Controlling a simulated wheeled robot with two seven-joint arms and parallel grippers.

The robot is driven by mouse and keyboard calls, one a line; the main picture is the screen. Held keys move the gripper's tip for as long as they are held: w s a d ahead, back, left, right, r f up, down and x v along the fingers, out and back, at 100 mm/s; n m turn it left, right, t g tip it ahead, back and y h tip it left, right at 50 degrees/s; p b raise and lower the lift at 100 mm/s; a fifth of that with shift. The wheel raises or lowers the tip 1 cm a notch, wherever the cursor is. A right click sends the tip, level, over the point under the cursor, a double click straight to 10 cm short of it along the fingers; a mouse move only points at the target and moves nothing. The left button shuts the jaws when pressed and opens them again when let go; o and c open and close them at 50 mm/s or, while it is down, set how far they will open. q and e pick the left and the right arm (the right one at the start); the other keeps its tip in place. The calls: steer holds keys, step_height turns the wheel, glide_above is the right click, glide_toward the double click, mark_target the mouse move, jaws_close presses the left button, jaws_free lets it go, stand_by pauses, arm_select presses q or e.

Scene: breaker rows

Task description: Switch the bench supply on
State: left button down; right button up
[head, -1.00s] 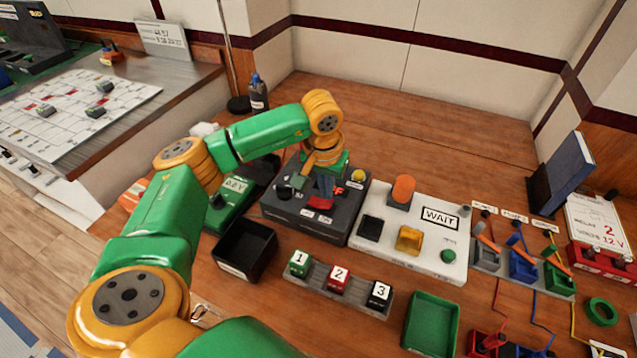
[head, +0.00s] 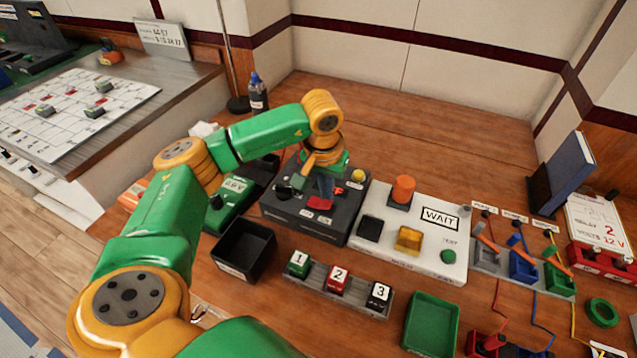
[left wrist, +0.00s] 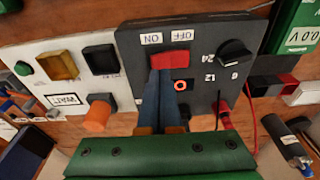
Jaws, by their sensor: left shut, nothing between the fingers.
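The bench supply is a dark grey box (head: 288,212) behind the middle of the table. It fills the middle of the left wrist view (left wrist: 205,105). Its red rocker switch (left wrist: 169,61) sits beside the ON and OFF labels; it shows partly in the head view (head: 319,203). A black knob (left wrist: 236,53) has 24, 12 and 6 marks. My left gripper (head: 323,188) is shut and empty, pointing down at the supply. Its blue fingertips (left wrist: 167,78) are at the switch's edge; I cannot tell whether they touch. A small orange-red ring (left wrist: 182,86) shows beside the fingers.
A white panel with a WAIT sign (head: 440,218) stands right of the supply. A green meter (head: 232,200) and black bin (head: 243,250) are to its left. Numbered blocks (head: 338,280) and a green tray (head: 431,323) lie in front.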

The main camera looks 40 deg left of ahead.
mark_target(326, 204)
arm_select(q)
steer(key=shift+f+b, duration=0.9)
steer(key=shift+f, duration=0.2)
stand_by(0.9)
steer(key=shift+r, duration=0.1)
step_height(326, 204, up, 7)
steer(key=p, duration=0.6)
